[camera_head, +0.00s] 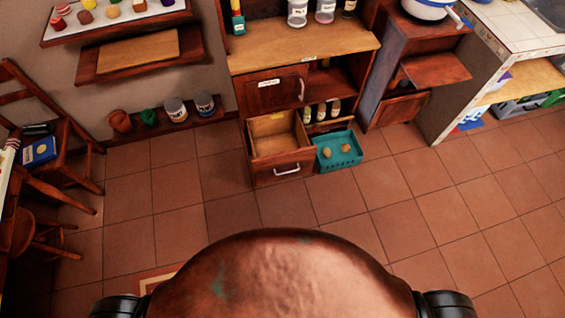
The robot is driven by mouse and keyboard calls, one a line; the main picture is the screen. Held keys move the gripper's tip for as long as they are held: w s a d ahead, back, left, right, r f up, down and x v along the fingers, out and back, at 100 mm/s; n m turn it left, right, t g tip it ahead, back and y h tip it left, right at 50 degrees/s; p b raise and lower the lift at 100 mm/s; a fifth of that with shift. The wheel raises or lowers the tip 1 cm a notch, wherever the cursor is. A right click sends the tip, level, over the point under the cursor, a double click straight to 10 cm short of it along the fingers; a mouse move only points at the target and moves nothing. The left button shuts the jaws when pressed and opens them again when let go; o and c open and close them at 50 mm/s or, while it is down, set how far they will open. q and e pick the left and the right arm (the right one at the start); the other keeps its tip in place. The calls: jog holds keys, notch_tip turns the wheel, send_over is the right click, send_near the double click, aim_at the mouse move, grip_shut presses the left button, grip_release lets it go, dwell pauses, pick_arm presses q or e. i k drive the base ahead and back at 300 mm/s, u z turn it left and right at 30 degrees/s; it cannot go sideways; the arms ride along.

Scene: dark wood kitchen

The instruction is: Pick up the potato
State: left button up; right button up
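Two small tan, rounded lumps that look like potatoes (327,152) lie in a teal basket (351,161) on the floor, right of the open drawer. They are too small to tell for sure. Neither of my grippers shows in the head view, and nothing touches the basket.
An open wooden drawer (279,152) juts from the cabinet (300,62), close beside the basket. Bottles (321,112) stand on the low shelf behind it. A chair (60,150) is at left. The tiled floor (440,205) before the basket is clear.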

aim_at(327, 152)
jog(key=z, duration=1.65)
jog(key=i, duration=2.05)
jog(key=u, duration=3.2)
